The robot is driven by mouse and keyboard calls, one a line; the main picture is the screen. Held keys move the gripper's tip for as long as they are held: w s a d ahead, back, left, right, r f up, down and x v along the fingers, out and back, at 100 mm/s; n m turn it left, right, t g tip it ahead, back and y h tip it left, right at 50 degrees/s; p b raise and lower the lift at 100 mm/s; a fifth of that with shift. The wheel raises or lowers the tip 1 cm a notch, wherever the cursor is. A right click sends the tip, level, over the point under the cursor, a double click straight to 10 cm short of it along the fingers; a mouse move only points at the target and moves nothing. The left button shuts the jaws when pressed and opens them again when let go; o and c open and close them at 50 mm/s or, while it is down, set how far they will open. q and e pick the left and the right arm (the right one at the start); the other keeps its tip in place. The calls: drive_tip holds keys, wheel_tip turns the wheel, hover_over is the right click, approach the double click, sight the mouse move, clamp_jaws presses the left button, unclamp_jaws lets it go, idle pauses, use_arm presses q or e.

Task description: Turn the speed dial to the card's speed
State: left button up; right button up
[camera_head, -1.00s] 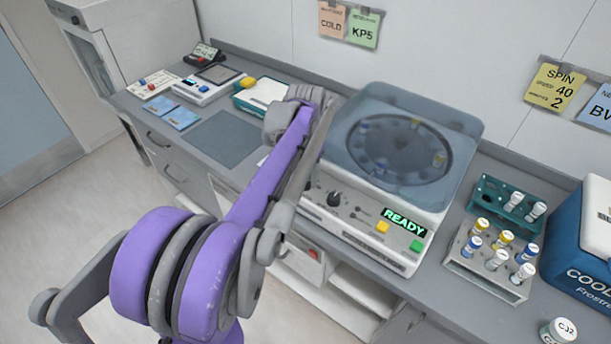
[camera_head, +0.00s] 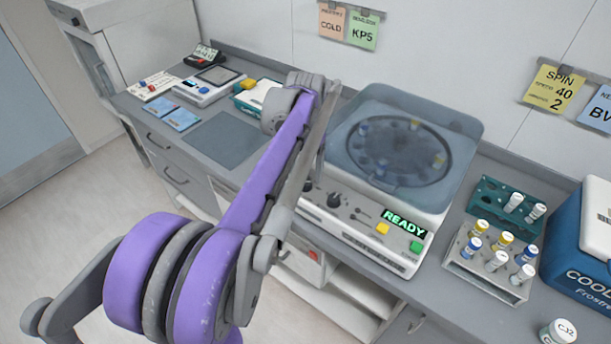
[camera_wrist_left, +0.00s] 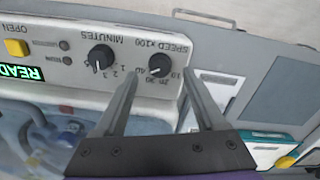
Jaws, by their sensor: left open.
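The spin card (camera_head: 555,88) on the wall reads speed 40, 2 minutes. The centrifuge (camera_head: 340,232) has a lit READY display. In the left wrist view its panel is upside down: the black speed dial (camera_wrist_left: 158,63), marked SPEED x100, is beside the minutes dial (camera_wrist_left: 101,58). My left gripper (camera_wrist_left: 160,82) is open, with one finger on each side of the speed dial in that view. I cannot tell whether they touch it. The dial's pointer is too small to read surely. In the head view my arm hides most of the gripper. My right gripper is not in view.
The minutes dial (camera_head: 333,200), a yellow button (camera_head: 382,228) and a green button (camera_head: 416,246) sit on the panel. A tube rack (camera_head: 490,262) and a blue cooler (camera_head: 580,240) stand to the right. A grey mat (camera_head: 222,139) lies clear on the left.

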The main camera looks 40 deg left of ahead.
sight(306, 182)
use_arm(q)
wheel_tip(306, 182, up, 8)
drive_tip(key=shift+f, duration=0.1)
idle(0.6)
drive_tip(key=s+d+f+m+t, duration=0.2)
drive_tip(key=s+d+f, duration=0.4)
drive_tip(key=d, duration=0.5)
drive_tip(key=s+d+f+m+t, duration=0.2)
drive_tip(key=s+d+f, duration=0.4)
drive_tip(key=d+f, duration=0.5)
drive_tip(key=shift+t, duration=0.8)
